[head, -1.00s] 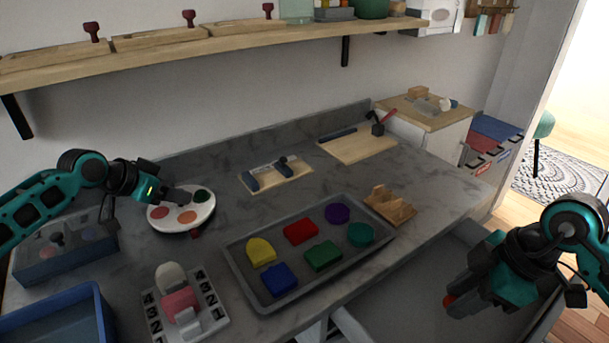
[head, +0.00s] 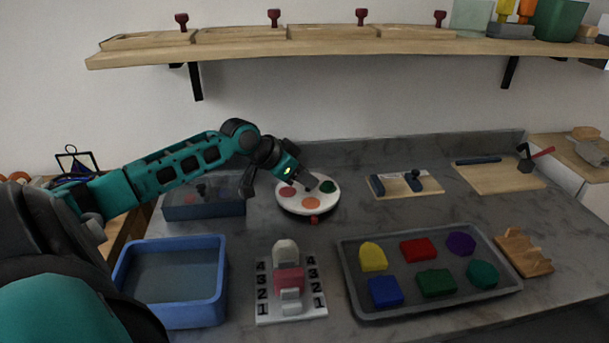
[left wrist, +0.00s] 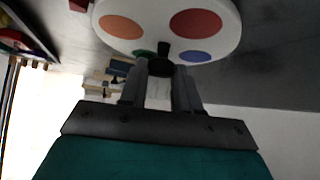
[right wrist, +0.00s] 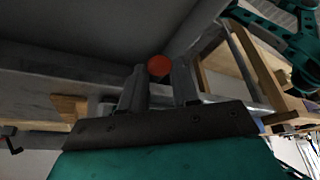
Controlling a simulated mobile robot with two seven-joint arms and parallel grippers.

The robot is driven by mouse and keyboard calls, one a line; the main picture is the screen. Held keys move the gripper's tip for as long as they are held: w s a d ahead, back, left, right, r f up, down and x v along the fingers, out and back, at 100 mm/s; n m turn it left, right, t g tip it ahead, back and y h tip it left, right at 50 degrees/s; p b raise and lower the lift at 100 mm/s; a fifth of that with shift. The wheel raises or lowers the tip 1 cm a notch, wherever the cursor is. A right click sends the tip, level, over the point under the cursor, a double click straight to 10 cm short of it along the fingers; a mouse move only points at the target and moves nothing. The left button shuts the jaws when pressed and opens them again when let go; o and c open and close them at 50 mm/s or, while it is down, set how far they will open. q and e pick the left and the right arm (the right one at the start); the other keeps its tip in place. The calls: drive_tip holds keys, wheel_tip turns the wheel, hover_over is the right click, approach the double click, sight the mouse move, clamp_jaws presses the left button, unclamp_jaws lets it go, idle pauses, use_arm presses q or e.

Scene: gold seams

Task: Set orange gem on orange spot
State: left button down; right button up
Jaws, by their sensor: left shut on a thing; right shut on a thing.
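A white round disc (head: 294,209) with coloured spots stands on the counter in the head view. Its orange spot (head: 310,203) faces the front, bare. In the left wrist view the orange spot (left wrist: 121,27) is at the disc's left, beside a larger red spot (left wrist: 195,23). My left gripper (head: 312,184) is over the disc's middle. It is shut on a dark knob (left wrist: 163,52) there. My right gripper (right wrist: 159,84) shows only in its wrist view. It is shut on the round red-orange gem (right wrist: 159,65), well away from the disc.
A blue bin (head: 220,285) and a grey-blue box (head: 205,210) stand left of the disc. A numbered board (head: 290,312) is in front, and a grey tray (head: 355,280) of coloured shapes is to the right. A shelf (head: 340,48) hangs above.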

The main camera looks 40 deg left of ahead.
use_arm(q)
drive_tip(key=p, duration=0.2)
drive_tip(key=shift+r+n+p, duration=0.25)
drive_tip(key=shift+n+p, duration=0.05)
use_arm(e)
wheel_tip(320, 180, up, 3)
drive_tip(key=shift+f, duration=0.2)
use_arm(q)
drive_tip(key=shift+f+y+p, duration=0.1)
drive_tip(key=shift+y+p, duration=0.2)
drive_tip(key=shift+p, duration=0.2)
use_arm(e)
drive_tip(key=shift+r, duration=0.5)
use_arm(q)
drive_tip(key=shift+d+f+n, duration=0.1)
drive_tip(key=shift+f+n, duration=0.05)
drive_tip(key=shift+n, duration=0.15)
drive_tip(key=c, duration=0.9)
unclamp_jaws()
drive_tip(key=shift+o, duration=0.2)
